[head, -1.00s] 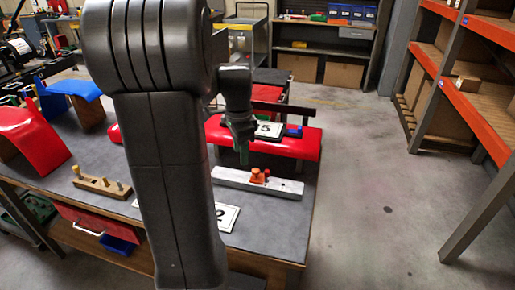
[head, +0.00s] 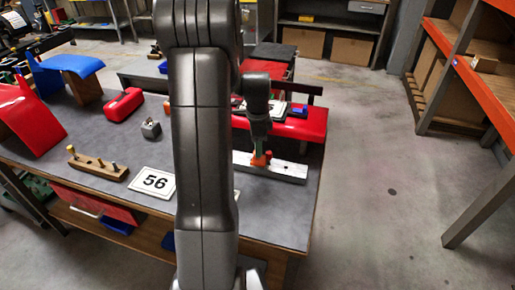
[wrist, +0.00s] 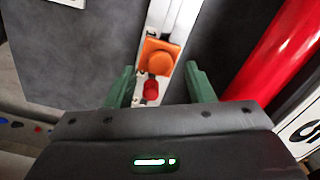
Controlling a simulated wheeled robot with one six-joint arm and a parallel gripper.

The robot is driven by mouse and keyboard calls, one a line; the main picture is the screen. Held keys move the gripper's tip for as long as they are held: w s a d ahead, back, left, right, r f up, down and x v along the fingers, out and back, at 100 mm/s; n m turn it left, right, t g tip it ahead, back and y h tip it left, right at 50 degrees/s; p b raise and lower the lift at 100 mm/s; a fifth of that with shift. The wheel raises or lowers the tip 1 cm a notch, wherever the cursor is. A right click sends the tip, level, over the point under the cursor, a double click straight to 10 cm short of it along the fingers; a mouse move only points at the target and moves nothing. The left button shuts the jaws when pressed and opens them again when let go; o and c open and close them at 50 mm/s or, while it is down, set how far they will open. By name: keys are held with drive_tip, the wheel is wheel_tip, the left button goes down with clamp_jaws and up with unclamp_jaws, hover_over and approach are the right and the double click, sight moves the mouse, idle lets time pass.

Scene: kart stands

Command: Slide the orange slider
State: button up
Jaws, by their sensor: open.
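The orange slider (wrist: 159,58) is a block with a round knob on a pale metal rail (wrist: 185,12). In the head view the slider (head: 260,159) shows partly, near the middle of the rail (head: 290,171), which lies on the grey workbench. My gripper (wrist: 160,82) is open in the wrist view, with its two green fingers apart. The slider is just ahead of the fingertips, roughly centred in the gap. A small red part (wrist: 151,90) on the rail is between the fingers. In the head view my gripper reaches down at the slider, and contact cannot be told.
A red padded piece (head: 285,127) lies behind the rail. A number plate 56 (head: 154,182), a wooden peg block (head: 97,162), a grey block (head: 151,129) and a red box (head: 123,104) are on the bench (head: 270,218). Orange shelving (head: 480,85) stands right, across clear floor.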

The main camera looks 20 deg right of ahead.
drive_tip(key=shift+f, duration=1.1)
clamp_jaws()
drive_tip(key=w+a, duration=0.2)
drive_tip(key=a, duration=0.1)
drive_tip(key=w+a, duration=0.3)
drive_tip(key=a, duration=0.1)
drive_tip(key=w+a, duration=0.3)
drive_tip(key=shift+w+a, duration=0.1)
drive_tip(key=shift+a, duration=0.3)
unclamp_jaws()
drive_tip(key=shift+w+a, duration=0.1)
drive_tip(key=shift+a, duration=0.05)
